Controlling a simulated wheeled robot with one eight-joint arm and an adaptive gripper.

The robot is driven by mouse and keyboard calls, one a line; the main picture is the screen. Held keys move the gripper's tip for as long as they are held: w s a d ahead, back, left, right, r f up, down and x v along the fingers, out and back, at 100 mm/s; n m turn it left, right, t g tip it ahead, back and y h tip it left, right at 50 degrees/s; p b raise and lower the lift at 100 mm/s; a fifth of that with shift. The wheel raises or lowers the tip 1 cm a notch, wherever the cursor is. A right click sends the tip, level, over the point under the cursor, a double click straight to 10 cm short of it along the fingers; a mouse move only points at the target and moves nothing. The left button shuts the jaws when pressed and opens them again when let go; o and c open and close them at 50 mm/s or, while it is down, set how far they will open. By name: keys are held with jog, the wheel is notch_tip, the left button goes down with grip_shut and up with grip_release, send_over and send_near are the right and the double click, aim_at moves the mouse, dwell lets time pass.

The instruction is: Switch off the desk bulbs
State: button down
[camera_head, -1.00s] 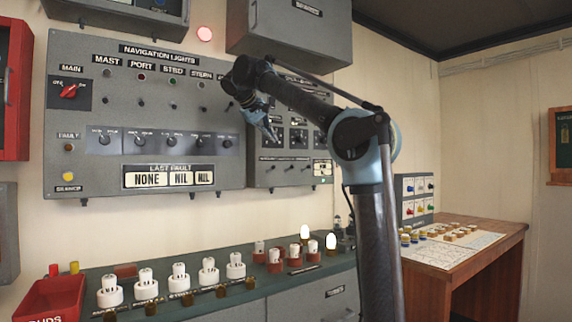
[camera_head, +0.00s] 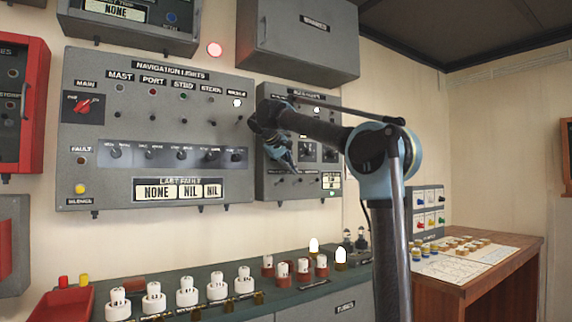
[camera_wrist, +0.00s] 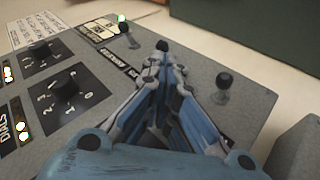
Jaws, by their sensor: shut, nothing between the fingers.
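Two lit bulbs, a left one (camera_head: 314,244) and a right one (camera_head: 341,256), stand in brass holders on the green desk top (camera_head: 225,295). My gripper (camera_head: 292,166) is at the smaller grey wall panel (camera_head: 268,190), above the desk. In the wrist view, my gripper (camera_wrist: 165,75) is shut and empty, its fingertips close to a black-tipped toggle (camera_wrist: 163,45) in the panel's lower row. I cannot tell whether they touch. A second toggle (camera_wrist: 223,82) is right of the fingers, and a third (camera_wrist: 130,30) is to the left. The label beside them is unreadable.
The navigation lights panel (camera_head: 150,130) is left of my gripper. A grey cabinet (camera_head: 297,42) juts out above. White plugs (camera_head: 188,290) and brown-based ones (camera_head: 283,272) line the desk. A wooden chart table (camera_head: 490,275) stands to the right.

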jog(key=shift+x, duration=1.6)
